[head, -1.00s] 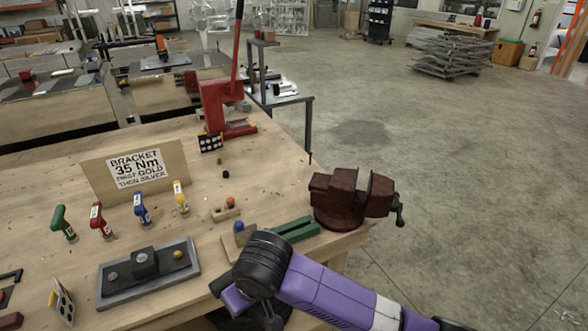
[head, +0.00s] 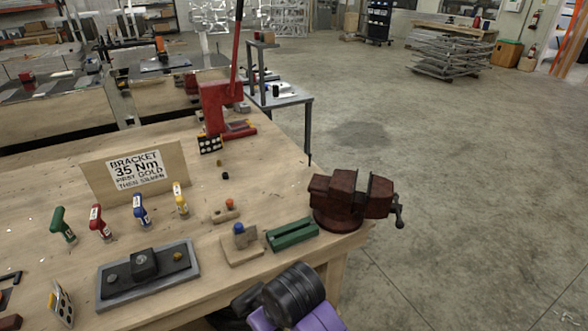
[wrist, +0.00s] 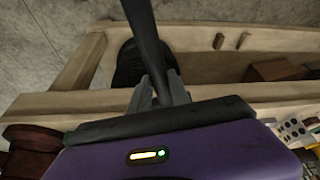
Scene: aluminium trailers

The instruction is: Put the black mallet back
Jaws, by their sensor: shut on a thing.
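My gripper (wrist: 160,84) is shut on the dark handle of the black mallet (wrist: 147,38) in the wrist view. The handle runs up from between the fingers to the top edge of the picture. The mallet's head cannot be made out for certain; a dark rounded shape lies behind the handle. The gripper and mallet are over or just off the front edge of the workbench (wrist: 235,92). In the head view my arm's black wrist joint covers the gripper, at the bottom middle, and the mallet is not clearly seen.
On the workbench (head: 60,185) stand a dark red vise (head: 345,197) at the right corner, a green slotted block (head: 292,233), a wooden block with a blue knob (head: 240,240), a grey fixture plate (head: 150,290) and several coloured-handled tools. Open floor (head: 460,200) lies to the right.

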